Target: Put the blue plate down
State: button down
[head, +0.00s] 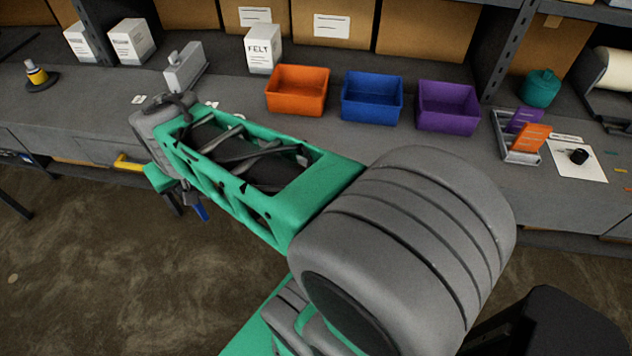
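The blue plate (201,213) shows as a small blue piece below the wrist of my arm, over the floor in front of the bench. My gripper (192,198) points down there, and its dark fingers appear shut on the plate's upper end. Most of the grip is hidden behind my green forearm. A small grey rack (519,156) stands on the bench at right, with a purple plate (524,120) and an orange plate (530,138) in it.
An orange bin (297,104), a blue bin (372,112) and a purple bin (447,120) stand along the bench (335,135). A white box marked FELT (263,50) stands behind. A white sheet with a black item (577,156) lies right of the rack. Bare bench lies before the bins.

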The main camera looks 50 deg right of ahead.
jog(key=s+d+r+m+g+h+b, duration=0.1)
jog(key=s+d+r+m+h, duration=0.1)
jog(key=s+d+m, duration=0.6)
jog(key=s+d+r+m+g+h, duration=0.1)
jog(key=s+d+r+m+g, duration=0.15)
jog(key=d, duration=0.85)
jog(key=s+d+r+m+g+y+b, duration=0.1)
jog(key=s+d+r+m+g, duration=0.15)
jog(key=s+m, duration=0.8)
jog(key=s+d+r+m+g+y+b, duration=0.1)
jog(key=s+m+g, duration=0.2)
jog(key=s+m, duration=0.7)
jog(key=w+d+f+n, duration=0.1)
jog(key=w+d+f, duration=0.1)
jog(key=d+f, duration=0.1)
jog(key=w+d+f+b, duration=0.1)
jog(key=w+d+f, duration=0.1)
jog(key=d+f, duration=0.2)
jog(key=w+d+f+n+b, duration=0.1)
jog(key=w+d+f, duration=0.1)
jog(key=f, duration=0.3)
jog(key=shift+w+d+f+n, duration=0.3)
jog(key=shift+w+d+f, duration=0.1)
jog(key=shift+d, duration=0.25)
jog(key=shift+f, duration=0.1)
